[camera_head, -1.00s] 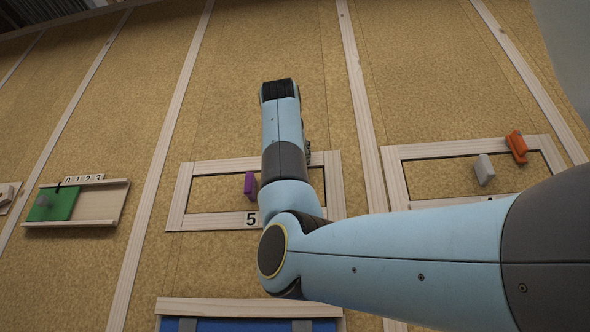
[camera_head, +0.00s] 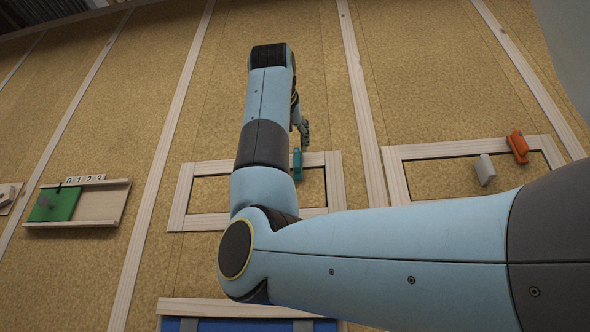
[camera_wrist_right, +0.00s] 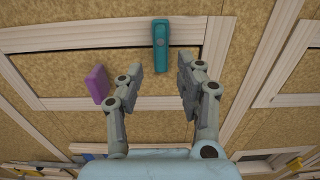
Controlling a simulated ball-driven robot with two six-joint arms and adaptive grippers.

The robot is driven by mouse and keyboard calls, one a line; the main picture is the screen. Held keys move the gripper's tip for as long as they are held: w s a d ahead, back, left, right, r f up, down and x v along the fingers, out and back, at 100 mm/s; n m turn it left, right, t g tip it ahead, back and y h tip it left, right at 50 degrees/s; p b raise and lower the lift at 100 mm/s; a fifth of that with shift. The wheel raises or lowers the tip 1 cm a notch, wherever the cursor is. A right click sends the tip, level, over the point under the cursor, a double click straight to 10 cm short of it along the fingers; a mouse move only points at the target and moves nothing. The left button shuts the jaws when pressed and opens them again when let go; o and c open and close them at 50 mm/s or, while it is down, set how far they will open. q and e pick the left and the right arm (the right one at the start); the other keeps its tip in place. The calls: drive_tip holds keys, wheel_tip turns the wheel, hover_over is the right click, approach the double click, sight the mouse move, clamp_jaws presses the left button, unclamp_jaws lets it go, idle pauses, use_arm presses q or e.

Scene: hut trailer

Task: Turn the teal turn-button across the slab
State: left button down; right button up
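The teal turn-button (camera_head: 297,164) is on the upper bar of the middle wooden frame (camera_head: 336,185). In the wrist view the teal turn-button (camera_wrist_right: 161,45) is roughly upright, and its lower end appears to reach past the bar over the edge of the slab (camera_head: 208,192). The slab (camera_wrist_right: 155,72) also shows in the wrist view, with a purple handle (camera_wrist_right: 97,83) on it. My right gripper (camera_wrist_right: 160,72) is open and empty, its fingers apart, with the button seen beyond and between them. In the head view my right gripper (camera_head: 303,128) is partly hidden by my arm. My left gripper is out of view.
A second frame (camera_head: 395,175) at right holds a grey handle (camera_head: 484,170) and an orange turn-button (camera_head: 517,146). A green slider (camera_head: 55,204) sits in a tray at left. A blue panel (camera_head: 250,325) is below. The wall above the frames is clear.

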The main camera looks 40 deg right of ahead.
drive_tip(key=v, duration=0.4)
idle(0.5)
